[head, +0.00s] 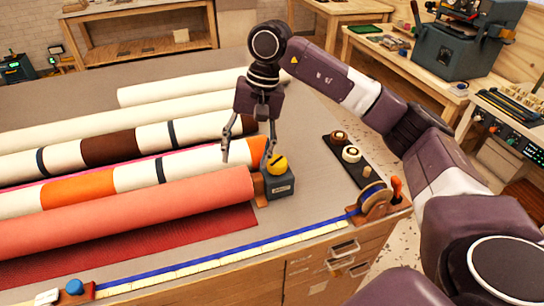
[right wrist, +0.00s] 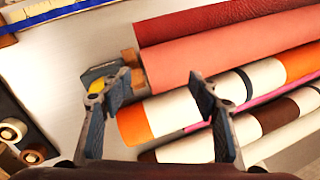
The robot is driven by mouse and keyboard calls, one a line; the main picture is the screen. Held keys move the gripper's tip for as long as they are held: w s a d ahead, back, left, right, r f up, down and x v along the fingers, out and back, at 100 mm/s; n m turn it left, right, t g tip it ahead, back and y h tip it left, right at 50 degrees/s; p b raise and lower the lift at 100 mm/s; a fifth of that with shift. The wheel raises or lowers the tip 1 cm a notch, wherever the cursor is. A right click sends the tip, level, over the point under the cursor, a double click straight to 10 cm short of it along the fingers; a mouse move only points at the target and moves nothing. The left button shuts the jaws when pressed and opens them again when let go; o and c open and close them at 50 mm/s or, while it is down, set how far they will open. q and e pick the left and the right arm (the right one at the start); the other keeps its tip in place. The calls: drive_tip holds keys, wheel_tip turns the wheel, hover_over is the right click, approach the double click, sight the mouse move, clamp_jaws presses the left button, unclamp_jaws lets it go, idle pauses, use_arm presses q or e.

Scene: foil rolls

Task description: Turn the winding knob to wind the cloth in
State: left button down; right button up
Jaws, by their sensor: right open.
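The yellow winding knob (head: 278,163) sits on top of a small dark grey box (head: 279,186) at the right end of the salmon cloth roll (head: 130,207). Flat dark red cloth (head: 215,233) lies in front of the roll. My right gripper (head: 247,158) is open and empty, pointing down above the striped roll's end, just left of and behind the knob. In the right wrist view, the knob (right wrist: 98,86) is partly hidden behind the left finger of the gripper (right wrist: 157,92), outside the gap. My left gripper is not in view.
Striped and cream rolls (head: 180,88) lie behind the salmon one. A blue strip and ruler (head: 220,259) run along the table's front edge to a brown tape holder (head: 374,201). A black tray (head: 350,158) with small rolls lies right of the box.

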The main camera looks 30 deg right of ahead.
sight(277, 161)
drive_tip(key=d+h, duration=0.1)
drive_tip(key=d, duration=0.1)
drive_tip(key=d+r+h, duration=0.1)
drive_tip(key=d, duration=0.2)
drive_tip(key=d+r, duration=0.1)
drive_tip(key=d, duration=0.2)
drive_tip(key=shift+d+h, duration=0.1)
drive_tip(key=shift+h, duration=0.3)
drive_tip(key=shift+s+d, duration=0.15)
use_arm(q)
drive_tip(key=shift+w+r+p, duration=0.15)
drive_tip(key=shift+w+p, duration=0.15)
drive_tip(key=shift+w, duration=0.05)
use_arm(e)
drive_tip(key=shift+f, duration=3.75)
drive_tip(key=c, duration=1.2)
drive_tip(key=shift+o, duration=0.2)
